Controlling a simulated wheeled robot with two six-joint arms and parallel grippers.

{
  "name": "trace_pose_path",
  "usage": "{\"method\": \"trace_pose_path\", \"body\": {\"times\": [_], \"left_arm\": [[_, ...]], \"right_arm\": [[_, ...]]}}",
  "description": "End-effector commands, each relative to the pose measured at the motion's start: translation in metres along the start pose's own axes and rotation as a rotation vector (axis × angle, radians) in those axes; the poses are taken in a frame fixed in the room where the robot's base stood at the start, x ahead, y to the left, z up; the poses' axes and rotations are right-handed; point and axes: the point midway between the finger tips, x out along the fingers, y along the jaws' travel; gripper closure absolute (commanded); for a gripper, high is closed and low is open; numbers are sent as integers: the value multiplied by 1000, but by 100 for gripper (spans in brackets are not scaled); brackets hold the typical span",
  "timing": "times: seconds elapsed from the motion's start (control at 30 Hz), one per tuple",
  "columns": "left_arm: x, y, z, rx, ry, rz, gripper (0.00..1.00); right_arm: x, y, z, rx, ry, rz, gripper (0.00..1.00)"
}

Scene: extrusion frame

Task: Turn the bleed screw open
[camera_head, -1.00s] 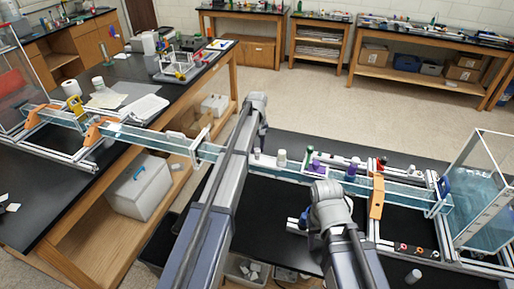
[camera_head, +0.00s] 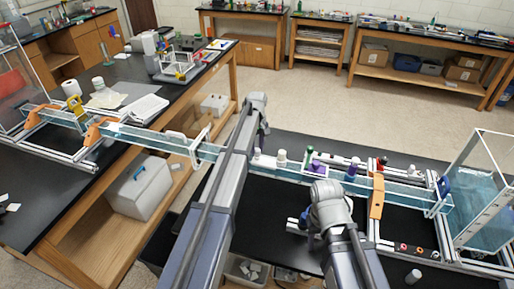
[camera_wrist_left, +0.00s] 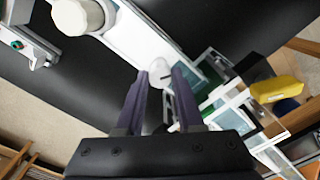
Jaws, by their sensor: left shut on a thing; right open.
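A small white screw head (camera_wrist_left: 158,70), which looks like the bleed screw, sits between the two dark fingers of my left gripper (camera_wrist_left: 161,88) in the left wrist view. A thin dark bar shows at its side. In the head view a small white cap (camera_head: 257,153) stands on the clear channel just below my left gripper (camera_head: 263,130); the fingertips are hard to make out there. My left gripper is shut on the screw. My right gripper (camera_head: 308,222) is open, low over the black bench, partly hidden by its own arm.
A larger white cap (camera_head: 282,157) stands on the channel (camera_head: 290,175) to the right. Purple and green-topped parts and an orange bracket (camera_head: 376,195) follow further right. A clear tank (camera_head: 490,205) stands at the far right. A gap separates the two benches.

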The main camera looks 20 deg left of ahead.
Motion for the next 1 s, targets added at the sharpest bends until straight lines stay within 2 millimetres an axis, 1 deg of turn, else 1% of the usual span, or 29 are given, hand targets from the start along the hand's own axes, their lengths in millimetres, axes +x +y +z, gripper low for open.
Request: {"method": "trace_pose_path", "body": {"times": [0.03,0.27,0.53,0.67,0.87,1.0], "left_arm": [[0,0,0,0,0,0,60],[0,0,0,1,0,0,34],[0,0,0,1,0,0,34],[-4,0,0,1,0,0,34],[-21,0,0,1,0,0,34],[-39,0,0,1,0,0,34]], "right_arm": [[0,0,0,0,0,0,50],[0,0,0,0,0,0,50],[0,0,0,0,0,0,50],[-4,0,0,0,0,0,50],[-21,2,1,0,-1,0,50],[-39,4,2,0,-1,0,50]]}}
